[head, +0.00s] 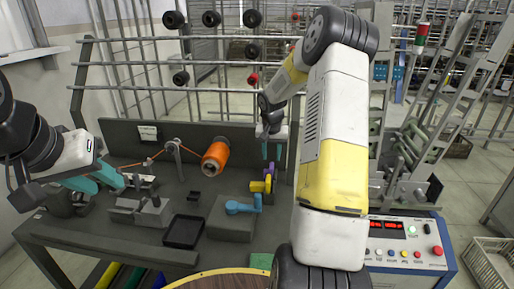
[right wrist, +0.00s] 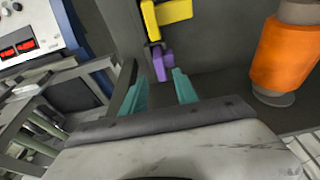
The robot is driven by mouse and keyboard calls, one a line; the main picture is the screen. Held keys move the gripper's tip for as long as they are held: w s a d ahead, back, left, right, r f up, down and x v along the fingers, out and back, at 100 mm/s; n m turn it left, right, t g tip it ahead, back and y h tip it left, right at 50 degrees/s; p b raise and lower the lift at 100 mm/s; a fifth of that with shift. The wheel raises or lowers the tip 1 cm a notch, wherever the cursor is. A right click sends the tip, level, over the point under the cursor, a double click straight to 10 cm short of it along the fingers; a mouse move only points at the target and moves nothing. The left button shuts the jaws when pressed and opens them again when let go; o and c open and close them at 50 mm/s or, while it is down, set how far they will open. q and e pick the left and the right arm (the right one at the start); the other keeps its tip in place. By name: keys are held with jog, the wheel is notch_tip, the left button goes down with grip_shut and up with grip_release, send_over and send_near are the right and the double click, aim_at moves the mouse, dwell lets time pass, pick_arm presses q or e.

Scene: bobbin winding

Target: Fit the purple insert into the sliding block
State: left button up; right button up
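A purple insert (head: 270,172) stands beside a yellow piece (head: 260,187) near the back middle of the bench. The right wrist view also shows the purple insert (right wrist: 162,60) and the yellow piece (right wrist: 168,14). My right gripper (head: 271,151) points down above the insert with its teal fingers apart. In the right wrist view, the purple insert is just past the gap between the open fingertips (right wrist: 156,80), and no contact shows. My left gripper (head: 98,177) is over the bench's left end, fingers apart and empty. I cannot tell for sure which part is the sliding block.
An orange spool (head: 215,158) stands behind left of the insert. A blue piece (head: 243,204) lies on a grey box (head: 230,222), with a black tray (head: 184,232) to its left. A control box (head: 405,245) stands at right. My right arm hides part of the bench.

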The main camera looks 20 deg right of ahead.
aim_at(271, 166)
jog(key=shift+x, duration=3.35)
grip_shut()
jog(key=shift+r, duration=3.75)
jog(key=shift+r, duration=0.15)
